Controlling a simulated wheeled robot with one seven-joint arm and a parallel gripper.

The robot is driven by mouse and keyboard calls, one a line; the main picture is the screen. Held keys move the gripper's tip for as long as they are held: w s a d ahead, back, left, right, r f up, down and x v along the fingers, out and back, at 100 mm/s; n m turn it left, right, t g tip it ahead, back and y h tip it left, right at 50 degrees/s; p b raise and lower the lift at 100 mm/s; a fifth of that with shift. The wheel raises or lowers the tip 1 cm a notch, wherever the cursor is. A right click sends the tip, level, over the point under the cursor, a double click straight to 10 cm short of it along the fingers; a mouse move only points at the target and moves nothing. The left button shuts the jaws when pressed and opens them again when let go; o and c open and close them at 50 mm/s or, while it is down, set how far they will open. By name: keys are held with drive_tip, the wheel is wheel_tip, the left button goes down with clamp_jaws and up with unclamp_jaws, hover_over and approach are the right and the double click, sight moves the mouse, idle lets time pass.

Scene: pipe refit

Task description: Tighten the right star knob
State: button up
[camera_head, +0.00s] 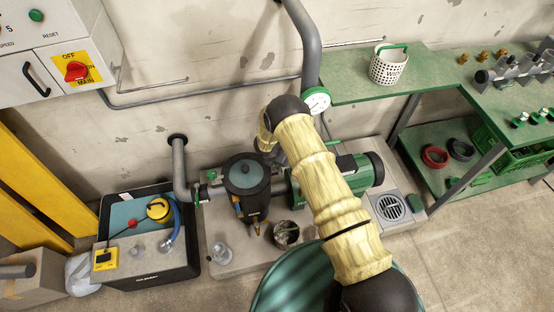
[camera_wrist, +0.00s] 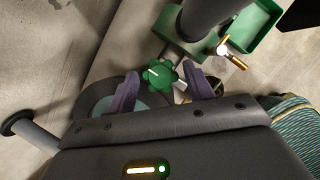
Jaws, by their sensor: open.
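The green star knob (camera_wrist: 158,73) with a white mark on its face shows in the wrist view, between the two purple-grey fingers of my gripper (camera_wrist: 162,76). The fingers are apart on either side of it, and a gap shows on each side. I cannot tell how deep the knob sits between them. A round dark lid with a teal centre (camera_wrist: 148,101) lies partly hidden behind the left finger. In the head view the dark filter pot with its lid (camera_head: 247,172) stands left of my arm, which hides the knob and gripper there.
In the wrist view a dark pipe on a green fitting (camera_wrist: 180,47) and a brass-tipped valve (camera_wrist: 228,52) are close by. In the head view a green pump motor (camera_head: 362,172), a white gauge (camera_head: 316,100) and a vertical grey pipe (camera_head: 307,45) surround my arm.

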drive_tip(key=shift+c, duration=0.2)
drive_tip(key=c, duration=0.7)
